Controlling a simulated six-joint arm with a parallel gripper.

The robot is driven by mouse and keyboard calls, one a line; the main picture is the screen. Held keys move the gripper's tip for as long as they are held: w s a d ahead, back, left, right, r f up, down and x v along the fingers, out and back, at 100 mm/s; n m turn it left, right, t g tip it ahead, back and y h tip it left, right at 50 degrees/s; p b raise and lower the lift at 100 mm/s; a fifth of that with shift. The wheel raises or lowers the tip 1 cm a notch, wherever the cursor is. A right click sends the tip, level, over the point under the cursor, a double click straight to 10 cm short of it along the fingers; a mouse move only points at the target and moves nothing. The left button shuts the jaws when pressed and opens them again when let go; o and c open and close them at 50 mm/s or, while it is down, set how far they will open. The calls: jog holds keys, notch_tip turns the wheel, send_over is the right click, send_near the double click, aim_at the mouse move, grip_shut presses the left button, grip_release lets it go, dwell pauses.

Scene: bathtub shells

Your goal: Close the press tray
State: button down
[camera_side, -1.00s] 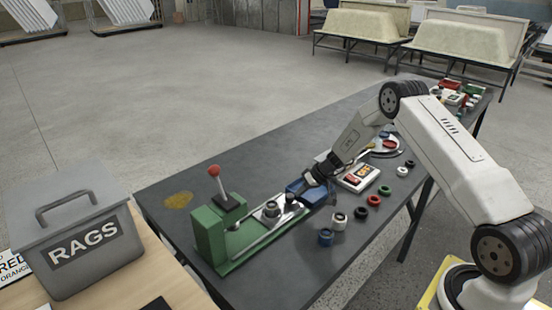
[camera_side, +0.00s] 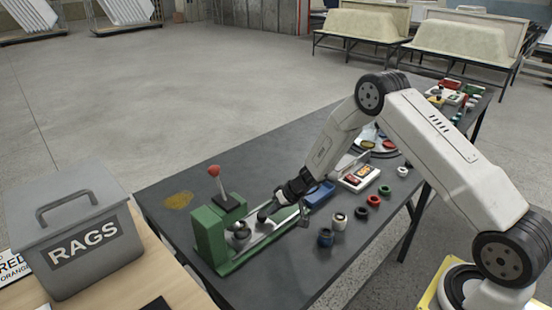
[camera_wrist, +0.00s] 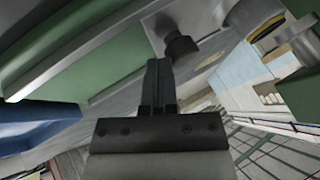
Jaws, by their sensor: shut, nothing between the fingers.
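The press is a green frame (camera_side: 208,236) with a red-knobbed lever (camera_side: 213,171) and a long green base with pale metal rails. Its metal tray (camera_side: 240,232) sits on the rails close to the green upright block, carrying a round metal piece. My gripper (camera_side: 270,209) is low over the rails, to the right of the tray. In the wrist view my gripper's fingers (camera_wrist: 158,75) are shut together and empty. A dark knob (camera_wrist: 181,46) on the pale metal tray shows just past the fingertips; whether they touch it I cannot tell.
A blue bin (camera_side: 319,194) stands right of the press. Several small coloured rings and cups (camera_side: 339,222) lie along the table's front side. The grey RAGS box (camera_side: 75,235) is at the left.

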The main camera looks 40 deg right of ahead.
aim_at(264, 217)
jog(key=shift+a, duration=1.75)
jog(key=shift+s+d, duration=0.15)
jog(key=shift+d, duration=0.5)
jog(key=d, duration=0.3)
jog(key=shift+s+d, duration=0.25)
jog(key=shift+s, duration=0.15)
jog(key=v, duration=1)
jog(key=shift+a, duration=0.15)
